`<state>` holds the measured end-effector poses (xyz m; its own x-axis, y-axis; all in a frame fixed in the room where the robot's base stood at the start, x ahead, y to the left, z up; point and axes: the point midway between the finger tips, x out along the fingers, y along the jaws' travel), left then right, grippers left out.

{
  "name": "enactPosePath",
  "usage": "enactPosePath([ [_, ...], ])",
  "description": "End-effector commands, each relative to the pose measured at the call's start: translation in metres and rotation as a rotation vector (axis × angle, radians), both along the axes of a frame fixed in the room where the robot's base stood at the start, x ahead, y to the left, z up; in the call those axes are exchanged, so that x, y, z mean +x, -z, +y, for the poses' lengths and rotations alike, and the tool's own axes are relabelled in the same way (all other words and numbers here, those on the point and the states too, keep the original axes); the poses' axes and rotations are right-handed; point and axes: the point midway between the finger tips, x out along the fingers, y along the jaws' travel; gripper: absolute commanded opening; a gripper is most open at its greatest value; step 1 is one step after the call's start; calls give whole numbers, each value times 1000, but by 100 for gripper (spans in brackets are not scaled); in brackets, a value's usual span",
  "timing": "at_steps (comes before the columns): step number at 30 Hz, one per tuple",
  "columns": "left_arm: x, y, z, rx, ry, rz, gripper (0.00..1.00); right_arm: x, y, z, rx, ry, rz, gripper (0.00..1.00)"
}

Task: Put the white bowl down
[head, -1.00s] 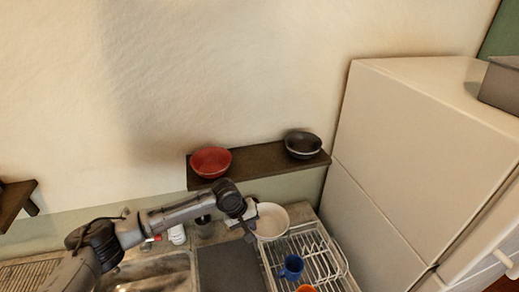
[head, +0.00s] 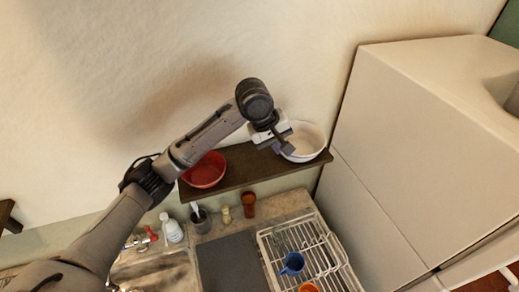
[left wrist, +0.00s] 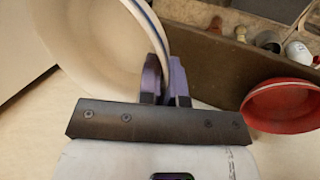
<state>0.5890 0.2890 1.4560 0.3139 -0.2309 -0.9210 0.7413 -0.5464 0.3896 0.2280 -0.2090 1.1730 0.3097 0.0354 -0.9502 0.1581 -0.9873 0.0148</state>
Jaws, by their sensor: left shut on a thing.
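The white bowl (head: 309,139) is at the right end of the dark wall shelf (head: 243,181) in the head view. My left gripper (head: 283,146) is shut on its left rim. In the left wrist view the rim of the bowl (left wrist: 95,45) passes between the purple fingers of the gripper (left wrist: 166,78). The bowl looks slightly tilted. I cannot tell whether it touches the shelf or is just above it. The black bowl seen earlier at this end is hidden. My right gripper is not in view.
A red bowl (head: 204,170) stands on the shelf's left part. Below are a dish rack (head: 314,254) with a blue mug (head: 291,263), a brown cup (head: 249,204), a soap bottle (head: 172,230) and a sink. A tall white fridge (head: 420,150) stands close on the right.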

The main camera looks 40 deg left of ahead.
Motion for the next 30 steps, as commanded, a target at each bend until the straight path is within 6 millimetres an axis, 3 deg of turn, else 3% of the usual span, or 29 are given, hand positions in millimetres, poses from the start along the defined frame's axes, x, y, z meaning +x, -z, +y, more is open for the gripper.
enactPosePath([
  [8,-12,13,23,0,-93,0,0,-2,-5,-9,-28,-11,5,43],
  [21,-27,62,104,0,-97,-1,0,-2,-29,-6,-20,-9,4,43],
  [30,-29,76,123,-2,-92,-3,0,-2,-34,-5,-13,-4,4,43],
])
